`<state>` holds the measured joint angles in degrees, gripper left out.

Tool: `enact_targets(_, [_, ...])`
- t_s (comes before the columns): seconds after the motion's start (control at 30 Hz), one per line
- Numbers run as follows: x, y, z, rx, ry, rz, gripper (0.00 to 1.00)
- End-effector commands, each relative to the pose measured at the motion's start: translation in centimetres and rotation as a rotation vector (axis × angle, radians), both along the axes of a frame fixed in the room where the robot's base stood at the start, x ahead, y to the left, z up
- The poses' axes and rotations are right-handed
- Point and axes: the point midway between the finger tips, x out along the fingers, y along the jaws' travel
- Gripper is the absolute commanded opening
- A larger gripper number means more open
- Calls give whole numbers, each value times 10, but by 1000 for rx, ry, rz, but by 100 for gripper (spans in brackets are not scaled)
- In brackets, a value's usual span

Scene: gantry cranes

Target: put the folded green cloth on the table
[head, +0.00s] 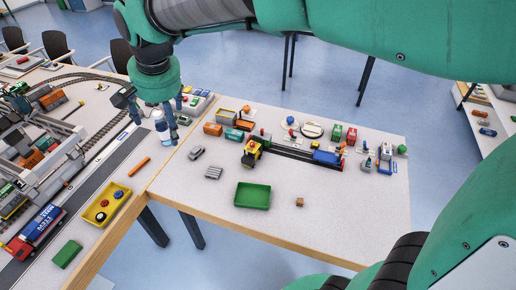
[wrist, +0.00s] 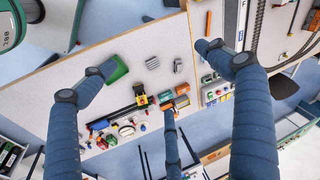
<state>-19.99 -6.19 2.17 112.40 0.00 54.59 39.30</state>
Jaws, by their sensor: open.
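A flat dark green rectangle (head: 66,254), which looks like the folded green cloth, lies at the lower left near the front edge of the left table. I cannot make it out in the wrist view. The light-topped table (head: 325,225) extends to the right, and it also shows in the wrist view (wrist: 90,45). My gripper (head: 158,122) is above the seam of the two tables, its fingers spread and pointing down. In the wrist view my gripper (wrist: 162,80) is open with nothing held. It is well behind and right of the green rectangle.
A green tray (head: 252,195) stands on the right table, with a small brown cube (head: 299,202) beside it. Toy trains and track (head: 295,153) fill its back. A yellow tray (head: 106,206) and a toy truck (head: 37,231) are near the green rectangle. The right table's front is mostly clear.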

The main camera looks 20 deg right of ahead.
Motion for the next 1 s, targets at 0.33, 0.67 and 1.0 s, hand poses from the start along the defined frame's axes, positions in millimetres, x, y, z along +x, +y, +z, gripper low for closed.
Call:
enact_targets(0.33, [-76, -87, 16, -50, -83, 92, 89])
enact_targets(0.67, [-154, -148, 9, -119, -156, 181, 89])
enact_targets(1.0, [-223, -188, -16, -198, -213, 261, 89])
